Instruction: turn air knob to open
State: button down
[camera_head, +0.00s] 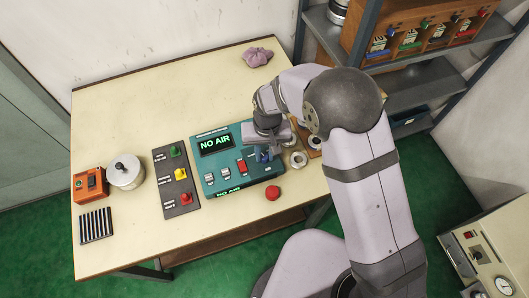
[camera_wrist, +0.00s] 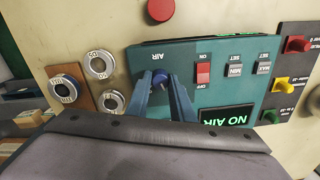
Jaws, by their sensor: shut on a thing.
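The teal control panel (camera_head: 210,178) lies on the table, with a lit green display (camera_head: 215,142) reading "NO AIR". It also shows in the wrist view (camera_wrist: 220,60), where the display (camera_wrist: 228,116) appears upside down. The blue air knob (camera_wrist: 160,79) sits by the "AIR" label and is partly hidden between my fingers. My gripper (camera_wrist: 163,85) is shut on the knob, one finger on each side. In the head view my gripper (camera_head: 264,152) is over the panel's right part and hides most of the knob. The knob's exact angle cannot be told.
A red rocker switch (camera_wrist: 203,72) and grey MIN (camera_wrist: 235,71) and MAX (camera_wrist: 264,67) buttons are beside the knob. Metal rings (camera_wrist: 98,64) lie on the other side. A red button (camera_head: 272,193) stands in front of the panel. A coloured-switch board (camera_head: 176,178) is to its left.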

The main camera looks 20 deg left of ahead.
aim_at(265, 157)
jog(key=m, duration=1.2)
jog(key=shift+m, duration=0.4)
dwell(0.3)
jog(key=c, duration=1.5)
grip_release()
jog(key=shift+c, duration=0.2)
jog(key=shift+r+b, duration=0.15)
jog(key=shift+b, duration=0.2)
jog(key=shift+s+d+r+b, duration=0.1)
jog(key=shift+r+b, duration=0.8)
jog(key=shift+r, duration=2.7)
